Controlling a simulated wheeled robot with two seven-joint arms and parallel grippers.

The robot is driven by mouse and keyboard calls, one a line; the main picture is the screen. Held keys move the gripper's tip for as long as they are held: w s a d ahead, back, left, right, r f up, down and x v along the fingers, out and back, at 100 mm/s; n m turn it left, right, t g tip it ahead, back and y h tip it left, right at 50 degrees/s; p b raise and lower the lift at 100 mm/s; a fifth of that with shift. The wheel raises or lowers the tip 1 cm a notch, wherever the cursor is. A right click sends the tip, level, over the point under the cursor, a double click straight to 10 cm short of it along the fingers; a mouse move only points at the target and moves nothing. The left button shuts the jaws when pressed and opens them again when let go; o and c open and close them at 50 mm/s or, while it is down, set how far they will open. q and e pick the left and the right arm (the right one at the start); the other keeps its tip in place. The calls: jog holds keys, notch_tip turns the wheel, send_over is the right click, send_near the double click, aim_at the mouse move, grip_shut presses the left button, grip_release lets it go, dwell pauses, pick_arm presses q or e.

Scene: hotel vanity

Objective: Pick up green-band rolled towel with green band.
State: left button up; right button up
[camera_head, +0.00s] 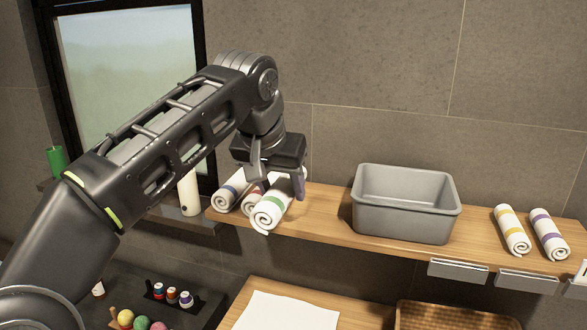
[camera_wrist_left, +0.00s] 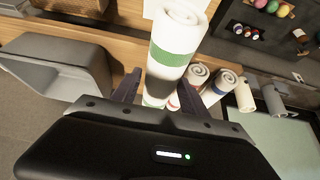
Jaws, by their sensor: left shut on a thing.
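The green-band rolled towel (camera_head: 272,208) is white with a green stripe. It is tilted, at the left part of the wooden shelf. My left gripper (camera_head: 281,186) comes down over it from above and is shut on it. In the left wrist view the towel (camera_wrist_left: 176,44) stands out between the two fingers of the gripper (camera_wrist_left: 154,88), one on each side. Whether the towel touches the shelf I cannot tell. My right gripper is not in view.
A blue-band towel (camera_head: 229,194) and another towel lie close to the left. A grey bin (camera_head: 400,223) stands right of centre on the shelf (camera_head: 325,222). Yellow-band (camera_head: 511,229) and purple-band (camera_head: 549,235) towels lie at the right.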

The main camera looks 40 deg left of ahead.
aim_at(265, 203)
pick_arm(q)
jog(key=s, duration=0.1)
jog(key=s+d, duration=0.1)
jog(key=s, duration=0.3)
jog(key=shift+s+d+r, duration=0.1)
jog(key=shift+s+d, duration=0.15)
jog(key=shift+d, duration=0.1)
jog(key=shift+s+d, duration=0.35)
jog(key=shift+s, duration=0.3)
